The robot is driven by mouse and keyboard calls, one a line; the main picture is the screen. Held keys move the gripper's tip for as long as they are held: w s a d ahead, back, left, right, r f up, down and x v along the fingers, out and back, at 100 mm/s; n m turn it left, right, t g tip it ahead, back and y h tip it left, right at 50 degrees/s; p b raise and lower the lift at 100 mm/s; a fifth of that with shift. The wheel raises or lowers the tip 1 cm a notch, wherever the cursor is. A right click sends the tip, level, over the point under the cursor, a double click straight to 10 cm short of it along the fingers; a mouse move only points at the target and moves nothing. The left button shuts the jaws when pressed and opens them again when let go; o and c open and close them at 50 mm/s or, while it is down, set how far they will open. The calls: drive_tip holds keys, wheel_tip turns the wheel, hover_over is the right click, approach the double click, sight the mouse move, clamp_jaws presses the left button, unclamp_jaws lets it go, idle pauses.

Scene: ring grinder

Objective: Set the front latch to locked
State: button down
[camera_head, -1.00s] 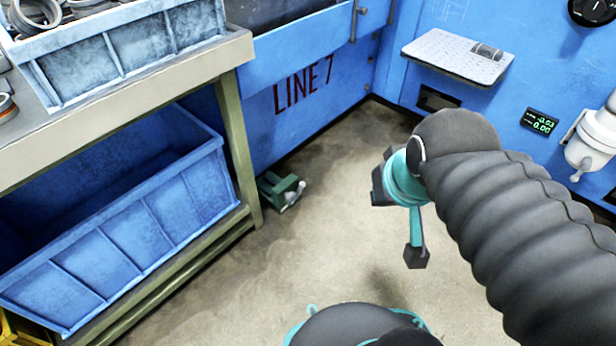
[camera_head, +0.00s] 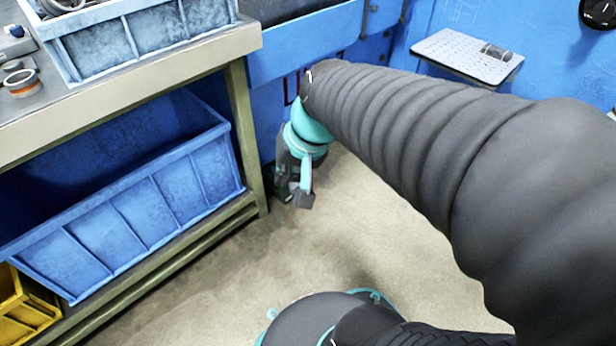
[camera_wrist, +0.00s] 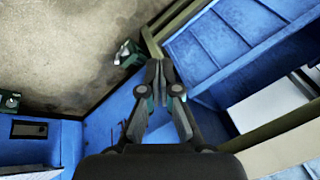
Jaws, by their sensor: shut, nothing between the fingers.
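My gripper (camera_head: 300,188) is shut and empty, low in front of the blue machine's lower wall (camera_head: 262,110) in the head view. In the wrist view its fingertips (camera_wrist: 160,70) are together. A small green fitting with a pale lever (camera_wrist: 125,54) is on the floor by the machine's foot, just left of the fingertips and apart from them in that picture. It may be the front latch; I cannot tell its setting. In the head view my gripper hides most of this fitting (camera_head: 281,184). A second green fitting (camera_wrist: 9,101) shows at the wrist view's left edge.
A workbench (camera_head: 150,75) with blue bins, one on its top and one on its shelf (camera_head: 130,215), stands at left, its leg close to my gripper. A perforated tray (camera_head: 462,55) juts from the machine. The floor (camera_head: 240,270) in front is clear.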

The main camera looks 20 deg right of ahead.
drive_tip(key=w+d+f+m+t+y, duration=0.1)
drive_tip(key=w+d+f+m, duration=0.25)
drive_tip(key=w+f, duration=0.2)
drive_tip(key=w+d+f+m+y, duration=0.2)
drive_tip(key=w+f+m, duration=0.3)
drive_tip(key=w, duration=0.2)
drive_tip(key=w+d+f+m+t+y, duration=0.1)
drive_tip(key=w+d+f+m, duration=0.2)
drive_tip(key=w+f+m, duration=0.25)
drive_tip(key=w+d+f+m+t+h, duration=0.1)
drive_tip(key=w+d+f+m, duration=0.1)
drive_tip(key=d+f+m, duration=0.65)
drive_tip(key=w+d+f+m+t+h, duration=0.15)
drive_tip(key=d+f+m, duration=0.25)
drive_tip(key=d+f, duration=0.85)
drive_tip(key=w+a+f+b, duration=0.2)
drive_tip(key=w+a+f, duration=0.5)
drive_tip(key=w+a, duration=0.1)
drive_tip(key=shift+w+f, duration=0.4)
drive_tip(key=shift+w, duration=0.25)
